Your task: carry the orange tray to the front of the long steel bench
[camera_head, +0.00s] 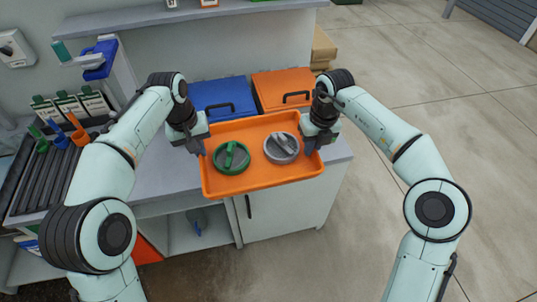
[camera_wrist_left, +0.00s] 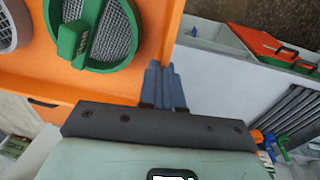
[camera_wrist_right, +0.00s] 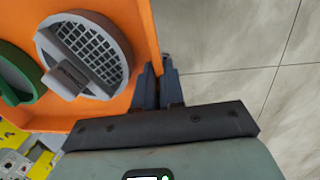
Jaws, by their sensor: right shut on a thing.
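The orange tray (camera_head: 262,180) is level in front of me, over the front edge of a grey-topped bench (camera_head: 165,170). A round mesh part with a green rim and handle (camera_head: 231,157) lies in its left half. A grey round mesh part (camera_head: 281,147) lies to its right. My left gripper (camera_head: 198,146) is at the tray's left wall; its fingers (camera_wrist_left: 165,88) are close together around the rim. My right gripper (camera_head: 313,143) is shut on the right wall, its fingers also showing in the right wrist view (camera_wrist_right: 158,88). I cannot tell whether the tray touches the bench.
A blue lidded box (camera_head: 222,94) and an orange lidded box (camera_head: 284,88) stand just behind the tray. A dark ribbed rack (camera_head: 45,180) with small coloured tools is at the left. Cardboard boxes (camera_head: 323,47) stand behind. The concrete floor (camera_head: 440,110) at the right is clear.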

